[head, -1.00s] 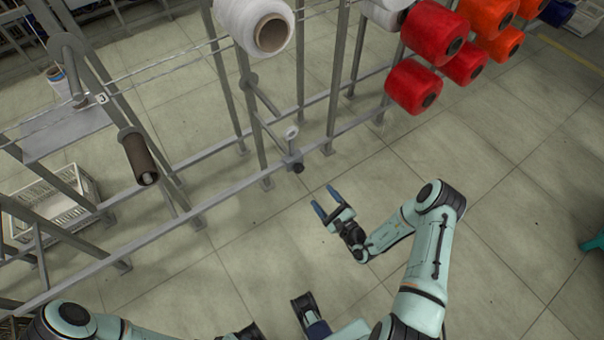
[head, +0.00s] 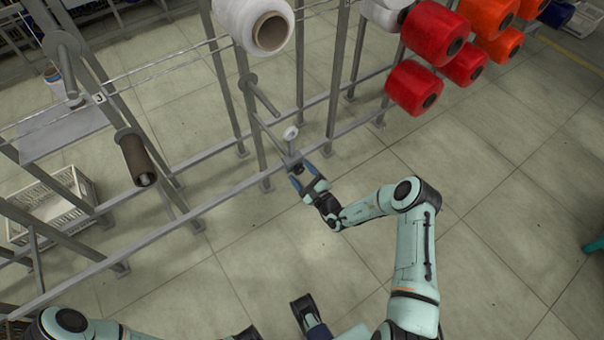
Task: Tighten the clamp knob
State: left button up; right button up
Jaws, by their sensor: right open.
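The clamp (head: 291,157) sits on the lower rail of the metal rack, with a small pale ring (head: 290,133) on a short post above it. Its dark clamp knob (head: 298,168) faces me on the near side and is partly hidden by my gripper. My right gripper (head: 303,178) is open, its two blue fingertips on either side of the knob. I cannot tell whether the fingers touch it.
A large white bobbin (head: 232,22), several red bobbins (head: 413,88) and orange ones hang on the rack above. A brown spool (head: 137,160) is at the left. A white crate (head: 55,205) stands on the floor there. The floor (head: 500,220) at right is clear.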

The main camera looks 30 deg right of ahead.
jog(key=c, duration=1.1)
jog(key=shift+o, duration=0.2)
